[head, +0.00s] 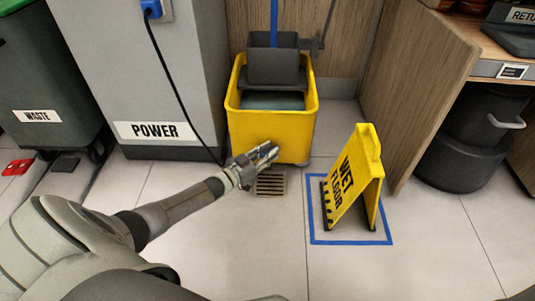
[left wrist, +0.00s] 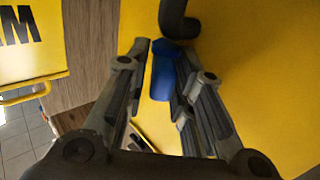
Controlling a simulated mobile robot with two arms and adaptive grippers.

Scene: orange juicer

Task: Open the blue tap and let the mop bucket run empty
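The yellow mop bucket (head: 272,133) stands against the wooden panel, with grey-green water (head: 273,101) in it. My left gripper (head: 266,154) is at its low front wall, above a floor drain (head: 271,183). In the left wrist view, the blue tap handle (left wrist: 163,76) lies between the fingers of my left gripper (left wrist: 160,85), against the yellow wall. A dark pipe piece (left wrist: 176,22) adjoins the handle. The fingers are apart, one on each side of it; I cannot tell whether they touch it. The tap is hidden in the head view. My right gripper is not in view.
A yellow wet-floor sign (head: 354,178) stands inside a blue floor outline (head: 350,242) right of the drain. A grey POWER cabinet (head: 150,85) with a hanging black cable is left of the bucket. A wooden counter (head: 425,85) is at right. The front floor is clear.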

